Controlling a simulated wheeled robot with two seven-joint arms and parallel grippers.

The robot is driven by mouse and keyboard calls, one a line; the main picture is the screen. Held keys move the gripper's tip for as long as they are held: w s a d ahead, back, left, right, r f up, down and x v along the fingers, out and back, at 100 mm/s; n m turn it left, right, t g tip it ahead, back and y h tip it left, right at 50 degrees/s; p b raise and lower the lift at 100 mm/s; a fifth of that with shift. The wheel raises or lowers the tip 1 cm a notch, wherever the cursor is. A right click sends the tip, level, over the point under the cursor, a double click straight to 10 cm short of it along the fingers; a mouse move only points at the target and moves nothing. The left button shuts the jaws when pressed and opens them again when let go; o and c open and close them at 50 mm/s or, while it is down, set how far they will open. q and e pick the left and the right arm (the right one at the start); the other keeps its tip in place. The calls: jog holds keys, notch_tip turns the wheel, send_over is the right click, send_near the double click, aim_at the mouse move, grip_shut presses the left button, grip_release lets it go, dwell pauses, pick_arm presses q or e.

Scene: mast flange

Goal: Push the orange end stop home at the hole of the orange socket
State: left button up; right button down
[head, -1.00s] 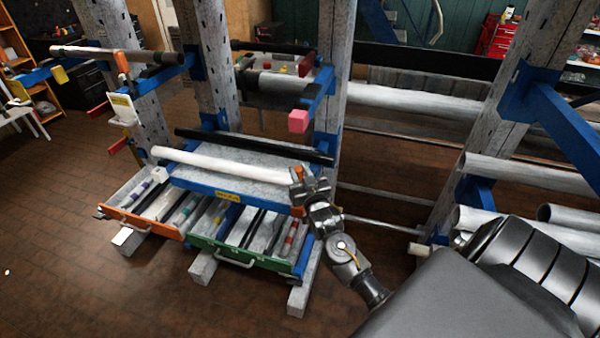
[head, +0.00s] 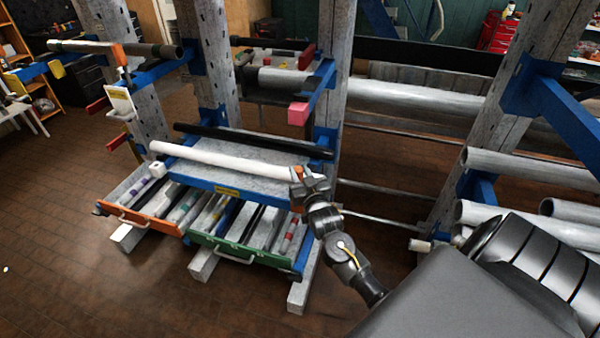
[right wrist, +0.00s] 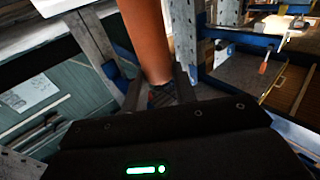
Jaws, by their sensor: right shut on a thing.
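The orange end stop (right wrist: 145,40) is a smooth orange peg in the right wrist view, standing up between the fingers of my right gripper (right wrist: 160,92). The gripper is shut on it. In the head view my right gripper (head: 311,184) is at the right end of the shelf with the white tube, and a small orange part (head: 297,174) shows beside its fingers. I cannot make out the orange socket or its hole; the gripper covers part of that shelf end. My left gripper is not in view.
A white tube (head: 220,160) lies on the blue-edged shelf, with a black bar (head: 250,140) behind it. An orange-fronted drawer (head: 140,222) and a green-fronted drawer (head: 240,250) are pulled out below. A grey upright (head: 328,100) rises behind the gripper.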

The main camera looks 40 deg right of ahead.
jog(key=shift+f+b, duration=0.75)
jog(key=shift+f, duration=0.35)
jog(key=c, duration=1)
grip_release()
jog(key=shift+c, duration=0.2)
jog(key=b+v, duration=0.2)
jog(key=v, duration=0.8)
jog(key=shift+s, duration=0.4)
jog(key=shift+a, duration=0.1)
